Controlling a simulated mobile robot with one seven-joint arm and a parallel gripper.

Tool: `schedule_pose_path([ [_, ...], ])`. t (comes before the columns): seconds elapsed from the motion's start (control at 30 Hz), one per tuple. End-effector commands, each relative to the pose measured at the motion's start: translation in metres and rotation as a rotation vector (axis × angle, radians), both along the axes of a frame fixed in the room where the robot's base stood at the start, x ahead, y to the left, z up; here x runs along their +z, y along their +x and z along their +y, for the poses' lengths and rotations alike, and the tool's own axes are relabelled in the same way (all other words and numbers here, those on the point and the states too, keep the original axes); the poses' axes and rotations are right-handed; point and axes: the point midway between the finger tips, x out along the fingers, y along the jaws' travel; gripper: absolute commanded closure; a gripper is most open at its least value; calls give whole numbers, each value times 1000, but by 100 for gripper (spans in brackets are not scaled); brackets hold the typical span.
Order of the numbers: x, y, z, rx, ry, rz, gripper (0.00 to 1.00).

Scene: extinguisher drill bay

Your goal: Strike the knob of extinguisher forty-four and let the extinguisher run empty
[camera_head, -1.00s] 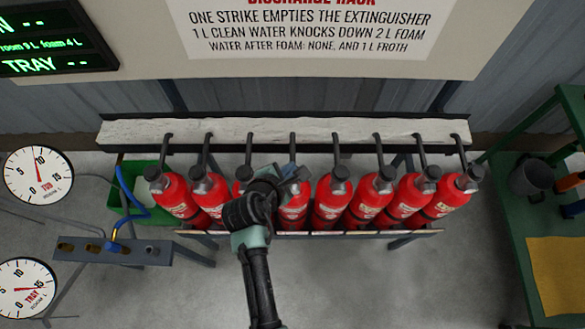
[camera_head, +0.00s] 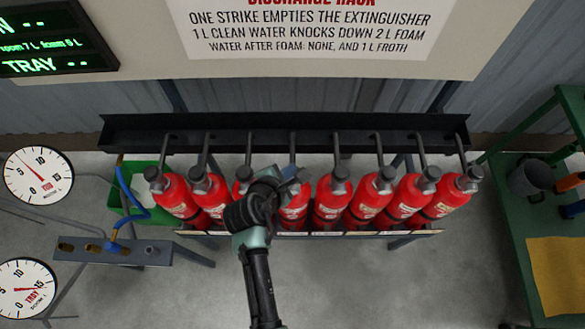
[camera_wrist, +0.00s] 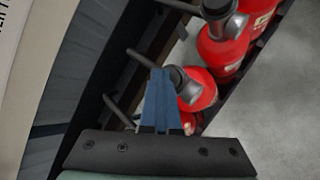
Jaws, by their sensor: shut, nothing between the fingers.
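A row of several red extinguishers stands on a rack, each with a dark round knob or head on top and a bent pipe rising to the trough behind. Their numbers are too small to read, so I cannot tell which is forty-four. My gripper (camera_head: 292,173) is shut and empty over the fourth extinguisher from the left (camera_head: 293,209) and partly hides its head. In the wrist view the blue fingers (camera_wrist: 160,75) are together beside a dark knob (camera_wrist: 184,84); I cannot tell whether they touch it. The trough (camera_head: 300,134) looks dark and empty.
A green bin (camera_head: 126,199) stands at left behind a pipe stand (camera_head: 150,253). Two dials, one marked TRAY (camera_head: 25,288), are at far left. A sign (camera_head: 310,30) and lit display (camera_head: 55,40) hang above. A green bench (camera_head: 535,215) with a bucket (camera_head: 530,180) is at right.

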Motion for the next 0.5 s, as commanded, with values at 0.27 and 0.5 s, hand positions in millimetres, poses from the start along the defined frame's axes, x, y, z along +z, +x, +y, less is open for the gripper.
schedule_pose_path([
  [0.27,7,-1,1,1,1,2,100],
  [0.5,7,-1,1,1,0,2,100],
])
